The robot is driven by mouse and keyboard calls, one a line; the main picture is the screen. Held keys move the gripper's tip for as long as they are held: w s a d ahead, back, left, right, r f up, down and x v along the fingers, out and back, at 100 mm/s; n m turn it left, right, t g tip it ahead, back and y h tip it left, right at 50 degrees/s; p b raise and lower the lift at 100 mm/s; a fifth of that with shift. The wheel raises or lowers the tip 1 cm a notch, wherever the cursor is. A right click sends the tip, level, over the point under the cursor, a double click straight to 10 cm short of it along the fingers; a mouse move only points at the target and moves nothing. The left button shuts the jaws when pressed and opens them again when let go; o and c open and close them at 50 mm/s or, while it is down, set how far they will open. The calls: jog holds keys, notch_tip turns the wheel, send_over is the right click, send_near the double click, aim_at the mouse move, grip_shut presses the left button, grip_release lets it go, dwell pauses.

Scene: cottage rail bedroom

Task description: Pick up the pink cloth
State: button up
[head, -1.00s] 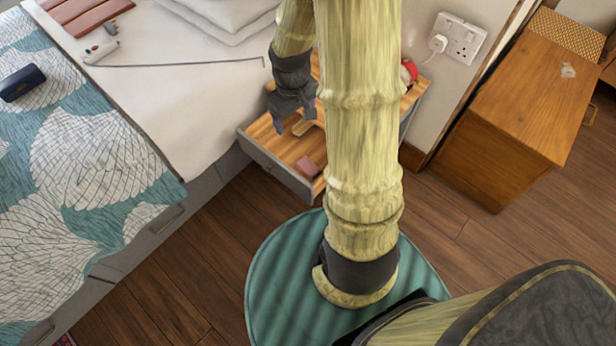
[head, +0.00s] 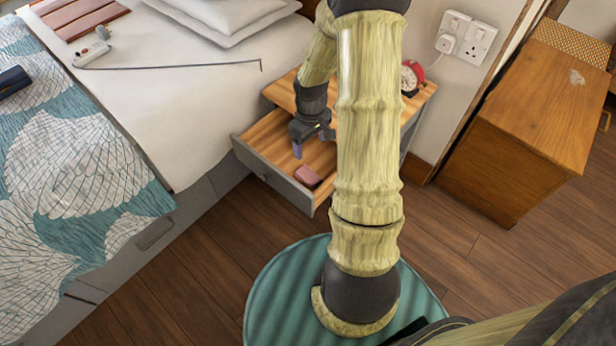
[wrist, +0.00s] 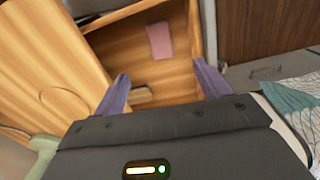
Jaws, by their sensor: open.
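The pink cloth (head: 308,176) is a small folded piece lying in the open drawer (head: 274,180), near its front right corner. In the wrist view the cloth (wrist: 160,41) lies flat on the drawer's wooden bottom, beyond my fingertips and roughly midway between them. My gripper (head: 312,143) is over the drawer, behind the cloth and apart from it. Its two purple fingers (wrist: 160,84) are spread open with nothing held.
The nightstand top (head: 283,92) carries a red alarm clock (head: 411,78), partly behind my arm. The bed (head: 150,110) stands left of the drawer. A wooden cabinet (head: 520,120) stands right.

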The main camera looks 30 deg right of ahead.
jog(key=b, duration=0.3)
send_over(311, 177)
jog(key=f, duration=1.1)
jog(key=shift+w+f, duration=0.1)
jog(key=shift+w, duration=0.15)
jog(key=f+b, duration=0.2)
jog(key=f, duration=0.3)
jog(key=shift+s+f+b, duration=0.1)
jog(key=shift+s+b, duration=0.1)
jog(key=shift+b, duration=0.1)
jog(key=c, duration=1.1)
